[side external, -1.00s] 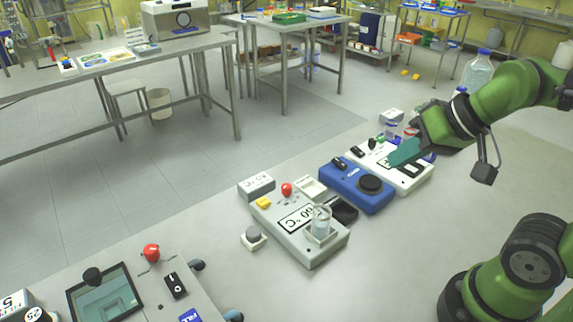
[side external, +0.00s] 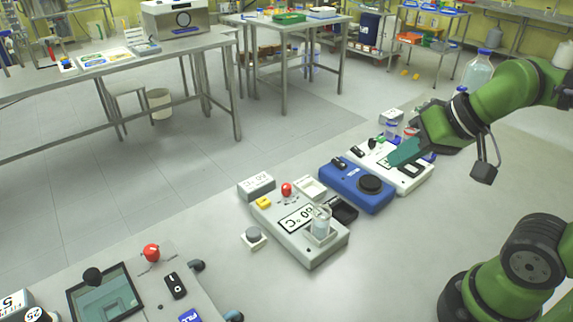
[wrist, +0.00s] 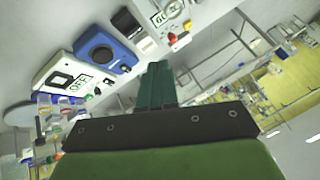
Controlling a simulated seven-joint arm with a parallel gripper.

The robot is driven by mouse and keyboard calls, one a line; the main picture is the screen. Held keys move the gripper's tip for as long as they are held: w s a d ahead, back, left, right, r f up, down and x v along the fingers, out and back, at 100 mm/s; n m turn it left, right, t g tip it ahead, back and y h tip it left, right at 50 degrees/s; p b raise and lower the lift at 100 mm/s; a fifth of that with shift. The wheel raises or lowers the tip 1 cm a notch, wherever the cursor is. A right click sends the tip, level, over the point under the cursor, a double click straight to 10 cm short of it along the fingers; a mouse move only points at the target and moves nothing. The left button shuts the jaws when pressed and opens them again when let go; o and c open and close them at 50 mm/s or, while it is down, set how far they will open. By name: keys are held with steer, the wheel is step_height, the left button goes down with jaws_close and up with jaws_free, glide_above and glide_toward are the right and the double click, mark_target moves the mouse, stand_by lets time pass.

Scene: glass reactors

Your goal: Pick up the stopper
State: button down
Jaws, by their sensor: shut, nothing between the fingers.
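My gripper (side external: 404,152) has teal fingers, shut with nothing between them. It is over the white device (side external: 408,184) behind the blue one, pointing down-left; its height above it is hard to tell. In the wrist view the shut fingers (wrist: 156,84) point towards the devices and hold nothing. I cannot pick out the stopper for certain. A small grey round piece on a white square base (side external: 253,235) sits on the table left of the grey hotplate (side external: 300,232), well away from my gripper; it may be the stopper. Any stopper behind my fingers is hidden.
A blue device (side external: 352,183) with a black round top is between hotplate and white device. Small blue-capped bottles (side external: 391,131) stand behind my gripper. A large glass bottle (side external: 478,72) is near my forearm. The front middle table is clear.

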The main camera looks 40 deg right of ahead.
steer(key=c, duration=0.9)
jaws_free()
steer(key=shift+c, duration=0.2)
steer(key=shift+a, duration=0.1)
steer(key=n+g+h, duration=0.2)
steer(key=n+g, duration=0.5)
steer(key=n, duration=0.2)
glide_above(253, 232)
step_height(253, 232, down, 17)
steer(key=shift+s+r, duration=0.1)
steer(key=shift+r, duration=0.05)
steer(key=shift+m, duration=0.3)
steer(key=shift+f, duration=2.85)
